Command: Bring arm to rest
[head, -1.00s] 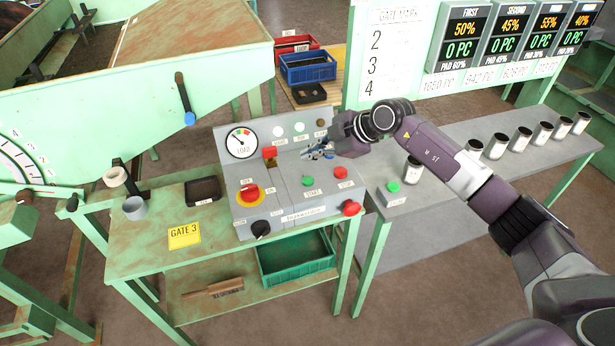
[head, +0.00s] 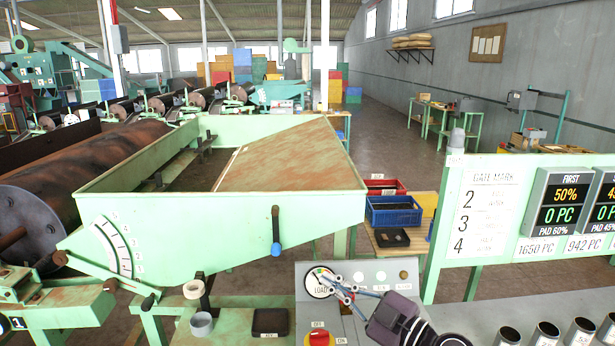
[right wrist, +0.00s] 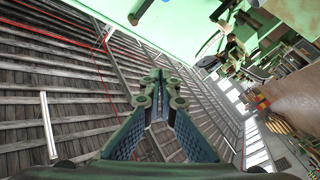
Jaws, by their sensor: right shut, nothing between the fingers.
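My right gripper (head: 340,288) shows at the bottom of the head view, in front of the grey control panel (head: 305,322). Its fingers are closed and empty, and overlap the right side of the LOAD gauge (head: 316,285) in the picture. I cannot tell the gap to the panel. In the right wrist view the gripper (right wrist: 158,84) has its fingertips together, with roof beams behind them. Most of my right arm lies below the head view. My left gripper is not in view.
The green hopper (head: 250,225) with its blue-knobbed lever (head: 276,235) stands left of the panel. A blue crate (head: 393,213) and a red crate (head: 385,188) sit behind it. A gate mark board (head: 492,215) and several cups (head: 546,333) are at right.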

